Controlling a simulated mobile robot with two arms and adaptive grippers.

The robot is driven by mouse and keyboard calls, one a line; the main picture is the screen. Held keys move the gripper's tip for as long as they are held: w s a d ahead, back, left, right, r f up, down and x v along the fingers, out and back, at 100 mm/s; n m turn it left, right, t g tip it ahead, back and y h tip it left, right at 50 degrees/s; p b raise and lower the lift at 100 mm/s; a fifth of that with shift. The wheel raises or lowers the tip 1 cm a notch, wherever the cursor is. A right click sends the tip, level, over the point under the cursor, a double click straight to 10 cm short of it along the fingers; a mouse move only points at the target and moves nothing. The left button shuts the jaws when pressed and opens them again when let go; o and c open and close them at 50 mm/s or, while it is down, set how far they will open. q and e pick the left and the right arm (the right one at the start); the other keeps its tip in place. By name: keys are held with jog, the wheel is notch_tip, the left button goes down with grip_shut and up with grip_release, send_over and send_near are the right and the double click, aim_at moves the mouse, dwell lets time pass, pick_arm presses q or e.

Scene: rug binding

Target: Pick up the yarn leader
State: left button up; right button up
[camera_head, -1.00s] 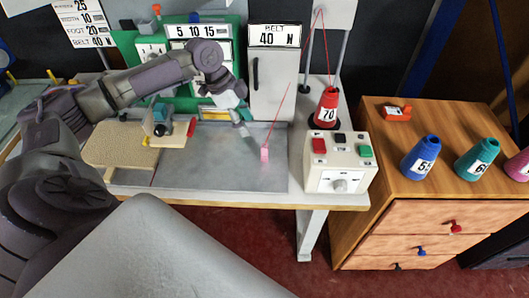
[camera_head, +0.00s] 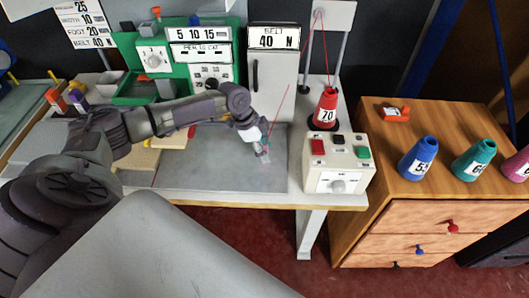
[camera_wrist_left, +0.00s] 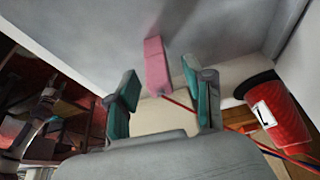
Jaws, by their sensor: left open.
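The yarn leader is a small pink block (camera_wrist_left: 156,65) with a red yarn running from it. In the left wrist view it lies just beyond my left gripper's fingertips, roughly in line with the gap between them. My left gripper (camera_head: 263,155) is open, with teal finger pads; in the left wrist view (camera_wrist_left: 163,88) nothing is clamped between the fingers. In the head view the gripper covers most of the leader on the grey metal plate (camera_head: 210,175). The red yarn (camera_head: 281,108) rises to the right behind the gripper. My right gripper is not in view.
A red yarn cone (camera_head: 326,107) stands behind a control box (camera_head: 338,165) with buttons and a knob, right of the plate. A belt cabinet (camera_head: 273,85) is behind. Blue (camera_head: 419,158) and teal (camera_head: 474,158) cones stand on the wooden drawer cabinet (camera_head: 440,190).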

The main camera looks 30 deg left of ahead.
pick_arm(q)
jog(key=shift+c, duration=0.3)
grip_shut()
jog(key=shift+r, duration=0.1)
